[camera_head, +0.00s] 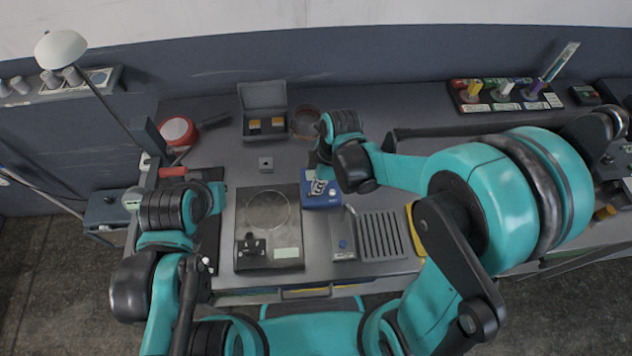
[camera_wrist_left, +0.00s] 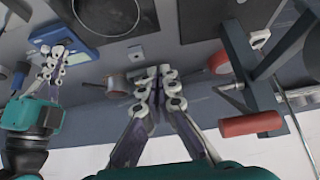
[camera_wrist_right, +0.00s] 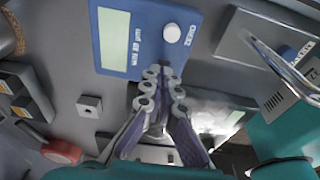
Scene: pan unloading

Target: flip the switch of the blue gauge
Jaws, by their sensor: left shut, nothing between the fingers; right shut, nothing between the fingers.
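The blue gauge (camera_head: 324,202) lies on the bench in the middle of the head view, partly covered by my right gripper (camera_head: 318,186). In the right wrist view the blue gauge (camera_wrist_right: 150,17) shows a pale display and a round white knob (camera_wrist_right: 172,33). My right gripper (camera_wrist_right: 160,73) is shut and empty, its tips over the gauge's edge close to the knob; contact cannot be told. The gauge (camera_wrist_left: 75,28) and right gripper (camera_wrist_left: 54,52) also show in the left wrist view. My left gripper (camera_wrist_left: 158,72) is shut and empty, apart from the gauge.
A black device with a round plate (camera_head: 268,228) lies left of the gauge. A grey slotted tray (camera_head: 382,236) lies to its right. An open grey box (camera_head: 263,98) and a red round thing (camera_head: 178,131) stand behind. A small grey block (camera_head: 266,163) is nearby.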

